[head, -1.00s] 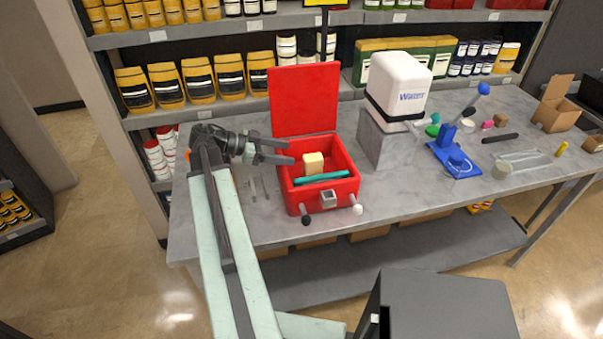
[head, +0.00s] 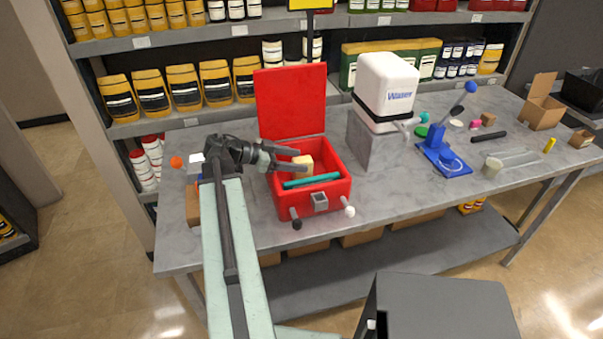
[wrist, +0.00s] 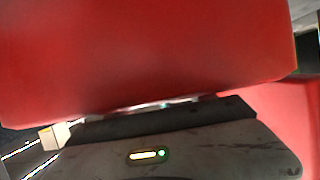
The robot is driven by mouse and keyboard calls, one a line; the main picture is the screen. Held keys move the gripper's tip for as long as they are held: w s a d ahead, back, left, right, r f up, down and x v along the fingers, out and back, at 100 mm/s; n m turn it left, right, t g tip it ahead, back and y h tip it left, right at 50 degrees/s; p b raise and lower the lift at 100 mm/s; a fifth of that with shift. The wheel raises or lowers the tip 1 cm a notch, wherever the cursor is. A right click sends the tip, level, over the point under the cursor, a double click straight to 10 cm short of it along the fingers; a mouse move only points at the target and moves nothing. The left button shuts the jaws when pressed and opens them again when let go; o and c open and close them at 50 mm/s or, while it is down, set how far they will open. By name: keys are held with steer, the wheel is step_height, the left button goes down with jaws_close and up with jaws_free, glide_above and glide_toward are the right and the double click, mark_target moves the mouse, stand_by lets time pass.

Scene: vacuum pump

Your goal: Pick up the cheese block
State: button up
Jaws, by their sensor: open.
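The cheese block (head: 303,167) is a small pale yellow block inside the open red box (head: 339,187), beside a teal bar (head: 312,181). My gripper (head: 299,160) is open, its fingers pointing right over the box. The fingers reach in at the block and partly cover it in the head view. I cannot tell whether they touch it. In the wrist view the red surface (wrist: 150,55) fills most of the picture, and the block cannot be made out there.
The box's raised red lid (head: 291,100) stands behind my gripper. A white water dispenser (head: 386,90) on a grey block is to the right. A blue stand (head: 441,158) and small items lie further right on the grey table (head: 400,200).

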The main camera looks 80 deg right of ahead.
jaws_close()
steer(key=shift+r, duration=0.1)
step_height(320, 180, up, 10)
steer(key=p, duration=1)
steer(key=shift+r, duration=0.15)
